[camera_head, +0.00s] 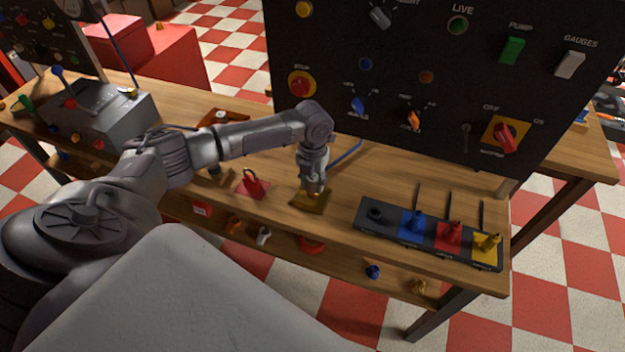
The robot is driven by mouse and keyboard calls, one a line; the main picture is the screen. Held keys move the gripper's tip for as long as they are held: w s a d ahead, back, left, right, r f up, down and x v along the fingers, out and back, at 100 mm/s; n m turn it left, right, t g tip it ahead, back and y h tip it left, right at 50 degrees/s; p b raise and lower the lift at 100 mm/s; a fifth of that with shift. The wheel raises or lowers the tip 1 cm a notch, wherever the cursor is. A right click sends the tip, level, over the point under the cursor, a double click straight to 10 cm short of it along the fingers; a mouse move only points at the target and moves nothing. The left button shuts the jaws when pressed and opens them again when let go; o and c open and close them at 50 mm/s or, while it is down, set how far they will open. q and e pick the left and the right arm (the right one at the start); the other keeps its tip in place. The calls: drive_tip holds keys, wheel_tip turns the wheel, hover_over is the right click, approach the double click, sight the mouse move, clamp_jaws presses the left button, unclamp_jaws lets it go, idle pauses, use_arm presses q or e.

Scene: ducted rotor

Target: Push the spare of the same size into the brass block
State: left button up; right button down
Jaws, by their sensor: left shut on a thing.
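The brass block (304,203) is a low, dark golden piece on the wooden bench, left of the long dark holder. My left gripper (315,188) points down right over it, with its fingertips at or just above its top. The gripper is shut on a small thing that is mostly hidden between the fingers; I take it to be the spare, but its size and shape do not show. I cannot tell whether it has entered the block. My right gripper is not in view.
A red padlock-like piece on a red plate (252,186) stands left of the block. The dark holder (385,229) with black, blue, red and yellow plugs lies to the right. The black control panel (430,75) rises behind. A lower shelf holds several loose parts.

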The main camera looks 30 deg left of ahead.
sight(313, 177)
use_arm(q)
drive_tip(key=o, duration=1.2)
wheel_tip(313, 177, up, 12)
drive_tip(key=shift+f, duration=0.1)
